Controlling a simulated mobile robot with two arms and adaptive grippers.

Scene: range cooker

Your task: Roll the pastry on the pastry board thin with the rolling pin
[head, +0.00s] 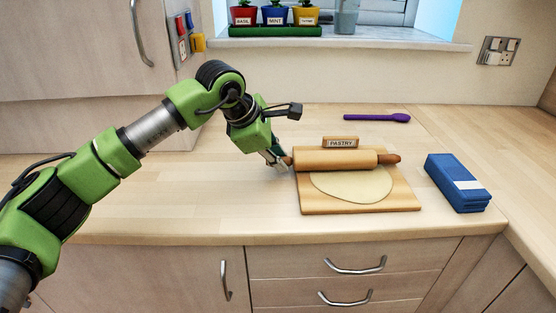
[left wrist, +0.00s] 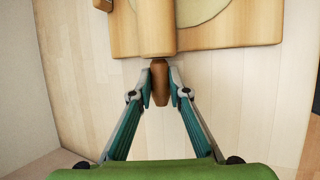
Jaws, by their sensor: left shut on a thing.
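The pastry board (head: 360,207) lies on the worktop with a flat, rounded sheet of pale pastry (head: 355,187) on it. The wooden rolling pin (head: 335,159) lies across the far part of the pastry, its length running left to right. My left gripper (head: 279,160) is at the pin's left end. In the left wrist view, my left gripper's fingers (left wrist: 159,80) are closed around the pin's handle (left wrist: 160,85), and the pin's body (left wrist: 156,30) extends over the board (left wrist: 215,35). Part of the pastry (left wrist: 205,8) shows there. My right gripper is not in view.
A sign reading PASTRY (head: 340,142) stands behind the pin. Potted herbs (head: 275,15) stand on the windowsill. The worktop left of the board is clear.

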